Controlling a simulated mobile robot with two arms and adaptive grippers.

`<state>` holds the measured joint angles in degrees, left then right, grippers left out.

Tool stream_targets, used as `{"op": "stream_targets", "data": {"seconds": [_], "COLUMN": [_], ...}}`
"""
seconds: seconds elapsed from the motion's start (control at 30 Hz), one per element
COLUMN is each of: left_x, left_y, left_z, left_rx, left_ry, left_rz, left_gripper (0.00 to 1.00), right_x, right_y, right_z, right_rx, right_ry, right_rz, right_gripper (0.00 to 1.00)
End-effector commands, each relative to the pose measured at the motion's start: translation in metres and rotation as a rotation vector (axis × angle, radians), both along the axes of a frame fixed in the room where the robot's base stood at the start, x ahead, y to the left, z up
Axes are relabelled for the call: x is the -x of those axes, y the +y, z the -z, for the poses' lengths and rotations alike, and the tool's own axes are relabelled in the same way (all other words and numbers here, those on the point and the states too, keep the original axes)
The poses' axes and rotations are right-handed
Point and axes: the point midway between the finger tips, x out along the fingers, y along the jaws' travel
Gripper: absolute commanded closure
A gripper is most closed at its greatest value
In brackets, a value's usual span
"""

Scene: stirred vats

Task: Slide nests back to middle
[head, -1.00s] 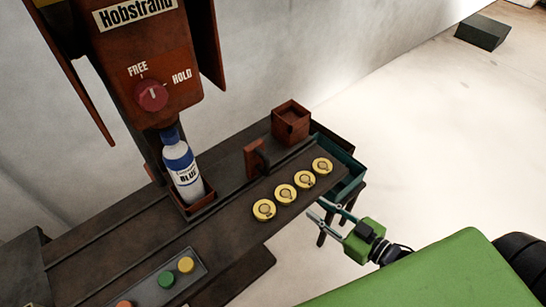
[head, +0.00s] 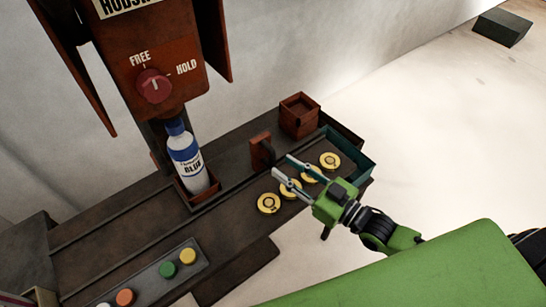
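A brown nest (head: 213,192) holds an upright white bottle with a blue cap (head: 186,158), its label reading BLUE, below the Hobstrand unit. A second brown open box, seemingly the other nest (head: 299,119), stands at the right end of the slide; no contents show in it. An upright brown handle (head: 262,153) stands between them. My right gripper (head: 282,164) is open and empty, its fingertips just right of the handle and apart from it, above the yellow discs. My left gripper is out of view.
Several round yellow discs (head: 269,203) lie in a row on the bench front, partly hidden by my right gripper. A teal tray (head: 355,163) is at the right end. A button panel (head: 150,272) is front left. The red knob (head: 154,86) sits beside FREE and HOLD.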

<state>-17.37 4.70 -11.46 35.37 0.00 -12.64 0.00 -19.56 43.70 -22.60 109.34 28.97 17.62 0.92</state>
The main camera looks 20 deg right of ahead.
Motion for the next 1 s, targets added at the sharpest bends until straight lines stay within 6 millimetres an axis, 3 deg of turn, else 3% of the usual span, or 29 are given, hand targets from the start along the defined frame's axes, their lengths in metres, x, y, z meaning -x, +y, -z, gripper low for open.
{"op": "stream_targets", "data": {"seconds": [0.3, 0.73, 0.87, 1.0], "left_x": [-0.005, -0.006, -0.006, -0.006], "left_y": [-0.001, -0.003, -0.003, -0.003], "left_z": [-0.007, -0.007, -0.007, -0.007], "left_rx": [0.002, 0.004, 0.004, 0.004], "left_ry": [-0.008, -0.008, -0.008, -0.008], "left_rz": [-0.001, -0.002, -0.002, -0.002], "left_gripper": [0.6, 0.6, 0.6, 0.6], "right_x": [-0.037, -0.044, -0.044, -0.044], "right_y": [0.022, 0.027, 0.027, 0.027], "right_z": [-0.001, 0.001, 0.0, 0.0], "right_rx": [-0.001, 0.001, 0.001, 0.001], "right_ry": [0.0, 0.001, 0.001, 0.001], "right_rz": [0.001, 0.0, 0.0, 0.0], "right_gripper": [0.71, 0.71, 1.0, 1.0]}}
